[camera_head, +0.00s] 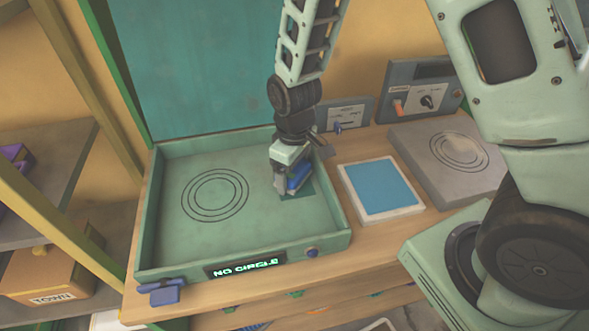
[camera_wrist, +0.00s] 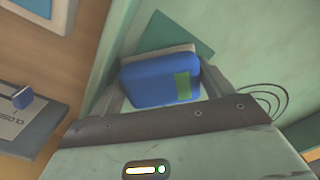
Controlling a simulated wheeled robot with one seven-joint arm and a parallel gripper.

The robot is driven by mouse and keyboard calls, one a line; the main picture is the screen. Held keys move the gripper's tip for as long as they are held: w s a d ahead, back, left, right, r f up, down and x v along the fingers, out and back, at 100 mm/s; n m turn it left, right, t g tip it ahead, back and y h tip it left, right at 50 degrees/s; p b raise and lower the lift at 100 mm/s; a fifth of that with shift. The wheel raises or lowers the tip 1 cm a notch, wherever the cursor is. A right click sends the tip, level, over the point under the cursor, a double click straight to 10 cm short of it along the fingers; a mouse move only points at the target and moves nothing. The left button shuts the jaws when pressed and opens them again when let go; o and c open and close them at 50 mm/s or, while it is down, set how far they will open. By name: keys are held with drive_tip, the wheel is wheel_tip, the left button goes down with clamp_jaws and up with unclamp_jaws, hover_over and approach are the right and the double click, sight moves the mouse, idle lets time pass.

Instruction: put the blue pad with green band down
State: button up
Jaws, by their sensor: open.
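The blue pad with green band (camera_wrist: 150,82) lies between the two fingers of my gripper (camera_wrist: 163,88) in the wrist view. A pale layer shows along the pad's far edge. In the head view the pad (camera_head: 298,178) is at the right part of the green tray (camera_head: 160,240), at or just above its floor; I cannot tell if it touches. My gripper (camera_head: 287,184) is open around it, pointing down. A dark green square (camera_head: 308,191) on the tray floor is beside and partly behind the pad, and also shows in the wrist view (camera_wrist: 180,36).
Concentric circles (camera_head: 215,195) mark the tray's left half. Its front display (camera_head: 245,267) reads "NO CIRCLE". Right of the tray lie a blue-topped white plate (camera_head: 380,190) and a grey block with rings (camera_head: 450,160). Switch panels (camera_head: 425,95) stand behind. The tray walls are raised.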

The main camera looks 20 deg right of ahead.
drive_tip(key=shift+s+a+f, duration=0.1)
drive_tip(key=shift+s+f, duration=0.15)
drive_tip(key=shift+f, duration=0.15)
wheel_tip(320, 180, up, 13)
drive_tip(key=s+a+r, duration=0.2)
drive_tip(key=s+a, duration=0.1)
drive_tip(key=s, duration=0.6)
drive_tip(key=s+a+r, duration=0.2)
drive_tip(key=s+a, duration=0.1)
drive_tip(key=s, duration=0.7)
drive_tip(key=shift+s+a+n+y, duration=0.15)
drive_tip(key=shift+s+n+y, duration=0.15)
drive_tip(key=shift+n, duration=0.1)
